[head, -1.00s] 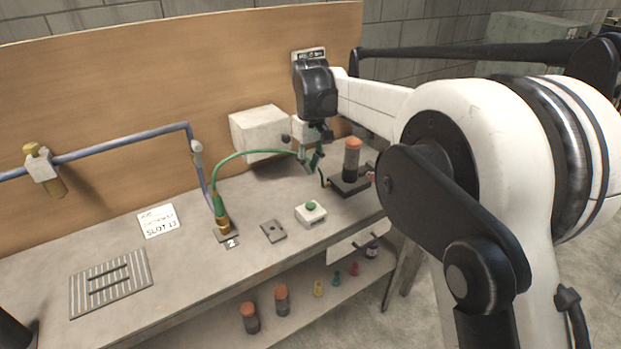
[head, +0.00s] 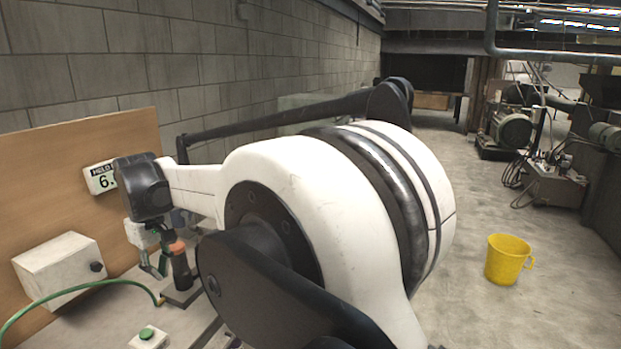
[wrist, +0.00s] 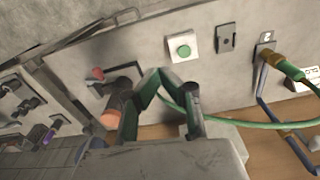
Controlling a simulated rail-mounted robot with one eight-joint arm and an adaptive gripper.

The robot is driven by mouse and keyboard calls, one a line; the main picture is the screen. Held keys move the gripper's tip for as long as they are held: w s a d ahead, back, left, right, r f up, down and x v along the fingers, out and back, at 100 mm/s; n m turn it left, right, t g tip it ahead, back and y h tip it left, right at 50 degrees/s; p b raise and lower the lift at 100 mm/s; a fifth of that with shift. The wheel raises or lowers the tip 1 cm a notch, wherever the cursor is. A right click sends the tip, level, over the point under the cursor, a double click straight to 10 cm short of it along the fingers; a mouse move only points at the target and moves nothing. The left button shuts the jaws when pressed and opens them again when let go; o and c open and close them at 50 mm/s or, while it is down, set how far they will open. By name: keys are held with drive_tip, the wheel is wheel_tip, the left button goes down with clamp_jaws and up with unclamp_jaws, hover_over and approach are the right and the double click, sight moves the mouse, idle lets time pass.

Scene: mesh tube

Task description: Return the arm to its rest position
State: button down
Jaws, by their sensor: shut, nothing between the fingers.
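My arm reaches from the right over the bench in the head view. My gripper (head: 154,267) hangs low at its end, just left of a dark tube with an orange cap (head: 180,268). In the wrist view my gripper (wrist: 160,74) has its green-grey fingers meeting at the tips, with nothing between them. The orange-capped tube (wrist: 112,115) shows beside the left finger there. It stands on a dark base (wrist: 126,78). I cannot tell whether the finger touches it.
A white box (head: 60,277), a green hose (head: 85,288) and a green-button box (head: 148,338) are near my gripper. A display (head: 101,179) is on the wooden back panel (head: 50,190). A yellow bucket (head: 508,260) stands on open floor at the right.

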drive_tip(key=s+d+r+m+t, duration=0.1)
drive_tip(key=d+r+m, duration=0.15)
drive_tip(key=d, duration=0.85)
drive_tip(key=s+d+r+m+t+y+b, duration=0.1)
drive_tip(key=d+r+m, duration=0.15)
drive_tip(key=d, duration=0.85)
drive_tip(key=s+d+r+m+t, duration=0.1)
drive_tip(key=d+r, duration=0.3)
drive_tip(key=d, duration=0.7)
drive_tip(key=s+d+f+m+t+b, duration=0.1)
drive_tip(key=s+d+f+m+t, duration=0.1)
drive_tip(key=s+d+f, duration=0.3)
drive_tip(key=s+d+f+m+t+h, duration=0.1)
drive_tip(key=s+d+f+m, duration=0.3)
drive_tip(key=s+d, duration=0.9)
drive_tip(key=d+f, duration=0.1)
drive_tip(key=d, duration=0.4)
drive_tip(key=shift+s+f+m+t+b, duration=0.2)
drive_tip(key=shift+s+m+t+b, duration=0.1)
drive_tip(key=shift+t+b, duration=0.1)
drive_tip(key=c, duration=2.4)
unclamp_jaws()
